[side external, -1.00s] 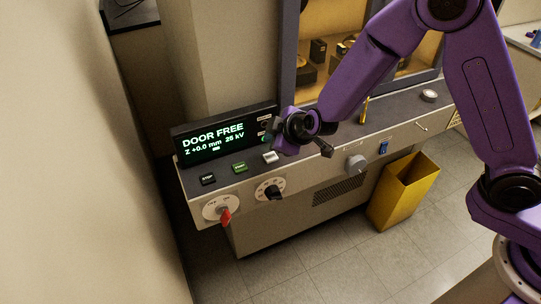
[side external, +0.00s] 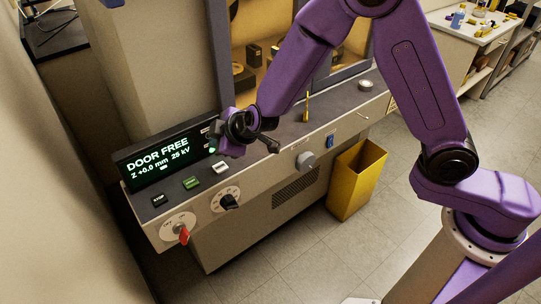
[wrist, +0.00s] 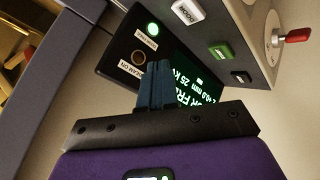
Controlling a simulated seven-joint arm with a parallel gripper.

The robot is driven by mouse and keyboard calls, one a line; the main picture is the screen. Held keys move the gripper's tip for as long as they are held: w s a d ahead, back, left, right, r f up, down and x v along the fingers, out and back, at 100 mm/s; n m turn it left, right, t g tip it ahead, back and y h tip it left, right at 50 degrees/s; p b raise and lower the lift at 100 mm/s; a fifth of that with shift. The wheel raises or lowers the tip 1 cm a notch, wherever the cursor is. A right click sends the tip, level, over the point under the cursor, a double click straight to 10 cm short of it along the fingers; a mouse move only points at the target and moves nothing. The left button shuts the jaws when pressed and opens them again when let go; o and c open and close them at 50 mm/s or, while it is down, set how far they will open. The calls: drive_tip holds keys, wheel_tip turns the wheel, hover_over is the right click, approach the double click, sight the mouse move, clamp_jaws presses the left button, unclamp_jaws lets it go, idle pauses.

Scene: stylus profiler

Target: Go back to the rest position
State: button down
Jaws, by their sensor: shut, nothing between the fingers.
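My gripper (side external: 226,150) is at the right end of the display box, above the console's top near the white button. It is small and partly hidden by my wrist in the side external view. In the wrist view, its fingers (wrist: 157,68) are together and empty, in front of the display (wrist: 190,78). I cannot tell whether the fingertips touch the box. The display also shows in the side external view (side external: 158,163) and reads "DOOR FREE", "Z +0.0 mm 25 kV".
The console carries black (side external: 158,200), green (side external: 191,182) and white (side external: 220,167) buttons, a red-handled switch (side external: 181,234), a black knob (side external: 229,201) and a grey knob (side external: 305,160). A glazed chamber stands behind. A yellow bin (side external: 355,180) is on the floor.

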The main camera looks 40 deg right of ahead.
drive_tip(key=s+d+r+n+g+y, duration=0.1)
drive_tip(key=s+r+g+y, duration=0.15)
drive_tip(key=s, duration=0.55)
drive_tip(key=s+d+r+g+y, duration=0.1)
drive_tip(key=s+d+r+g, duration=0.2)
drive_tip(key=s, duration=0.5)
drive_tip(key=s+d+r+g+h, duration=0.3)
drive_tip(key=s+d+h, duration=0.2)
drive_tip(key=s+d, duration=1.4)
drive_tip(key=shift+r, duration=0.15)
drive_tip(key=shift+w+a, duration=0.1)
drive_tip(key=shift+a, duration=0.05)
